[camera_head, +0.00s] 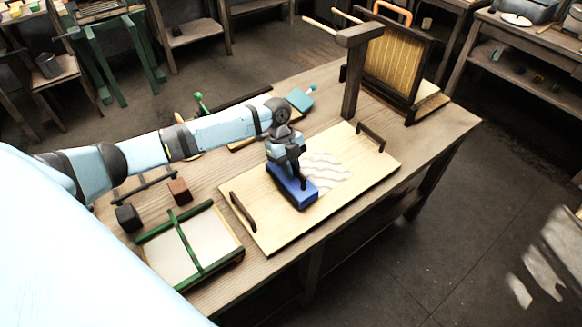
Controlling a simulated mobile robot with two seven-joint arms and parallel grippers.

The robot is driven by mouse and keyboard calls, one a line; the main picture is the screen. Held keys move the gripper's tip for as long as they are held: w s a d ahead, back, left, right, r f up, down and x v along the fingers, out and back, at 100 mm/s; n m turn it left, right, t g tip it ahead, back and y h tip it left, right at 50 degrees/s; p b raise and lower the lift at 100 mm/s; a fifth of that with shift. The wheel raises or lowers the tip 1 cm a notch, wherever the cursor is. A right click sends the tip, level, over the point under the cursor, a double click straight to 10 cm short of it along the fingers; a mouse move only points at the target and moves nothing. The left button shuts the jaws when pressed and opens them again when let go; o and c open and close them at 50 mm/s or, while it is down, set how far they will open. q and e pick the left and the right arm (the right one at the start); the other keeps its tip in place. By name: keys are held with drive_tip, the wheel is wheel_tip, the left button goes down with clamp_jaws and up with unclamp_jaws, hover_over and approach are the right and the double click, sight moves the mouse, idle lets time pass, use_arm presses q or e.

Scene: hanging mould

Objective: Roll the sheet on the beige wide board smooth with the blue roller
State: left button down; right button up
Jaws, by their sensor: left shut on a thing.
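The beige wide board (268,228) lies on the table, with a dark handle near its left and right ends. A pale sheet (328,172) with wavy ridges lies on the board, right of its middle. The blue roller (298,190) rests on the board at the sheet's left edge. My left gripper (289,165) is above the roller and shut on it, and its fingers are partly hidden by the wrist. The roller hides part of the sheet's left side. My right gripper is not in view.
A green-framed tray (238,257) lies left of the board, near two small dark and brown blocks (179,191). A wooden post (351,85) and an upright framed mould (392,65) stand at the back right. The board's front strip is clear.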

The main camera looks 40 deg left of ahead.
use_arm(q)
drive_tip(key=shift+f, duration=0.65)
idle(0.4)
